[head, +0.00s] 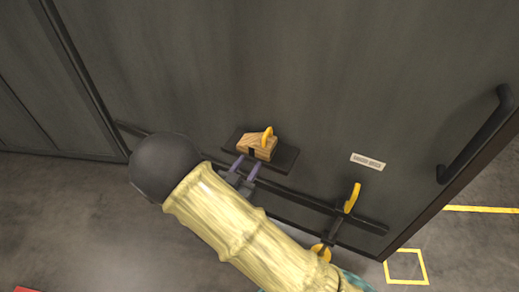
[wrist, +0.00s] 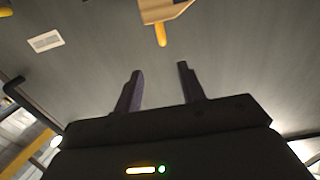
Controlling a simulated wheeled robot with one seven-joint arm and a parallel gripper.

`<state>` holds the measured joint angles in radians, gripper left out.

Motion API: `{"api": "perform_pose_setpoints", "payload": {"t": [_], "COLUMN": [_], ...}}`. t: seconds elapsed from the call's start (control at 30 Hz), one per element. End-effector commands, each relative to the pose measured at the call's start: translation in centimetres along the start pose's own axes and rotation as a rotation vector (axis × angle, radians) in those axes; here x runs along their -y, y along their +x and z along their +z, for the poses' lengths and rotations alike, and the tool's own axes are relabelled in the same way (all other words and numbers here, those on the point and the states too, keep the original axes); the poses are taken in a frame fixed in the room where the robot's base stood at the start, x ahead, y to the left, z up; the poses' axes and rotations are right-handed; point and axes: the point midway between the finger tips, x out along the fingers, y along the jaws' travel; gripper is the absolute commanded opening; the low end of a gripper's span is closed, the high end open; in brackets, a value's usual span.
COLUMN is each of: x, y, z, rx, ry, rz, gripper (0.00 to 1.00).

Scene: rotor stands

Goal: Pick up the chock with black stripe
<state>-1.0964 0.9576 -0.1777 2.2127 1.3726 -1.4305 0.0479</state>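A wooden chock (head: 261,149) with a yellow loop handle and a dark mark on its near face sits on a small dark ledge (head: 285,162) against the dark grey panel. In the wrist view the wooden block (wrist: 158,9) is cut off at the top edge, with its yellow handle hanging into view. My gripper (head: 246,166) has two purple fingers pointing at the chock from just below it in the head view. The fingers also show in the wrist view (wrist: 160,76), spread apart with nothing between them. The chock lies beyond the fingertips.
A dark rail (head: 290,196) runs along the panel, with a yellow hook-like handle (head: 352,198) to the right. A label plate (head: 368,161) and a black bar handle (head: 475,135) are farther right. Yellow lines mark the floor (head: 407,266).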

Motion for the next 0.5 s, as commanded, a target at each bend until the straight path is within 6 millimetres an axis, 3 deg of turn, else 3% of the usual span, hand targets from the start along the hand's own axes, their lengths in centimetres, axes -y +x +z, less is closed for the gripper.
{"api": "perform_pose_setpoints", "payload": {"t": [0.33, 0.5], "x": [0.0, -0.1], "y": [0.2, 2.1], "z": [-0.1, -0.2], "rx": [-0.004, -0.004], "ry": [0.001, 0.001], "rz": [0.002, 0.004], "gripper": [0.40, 0.40]}}
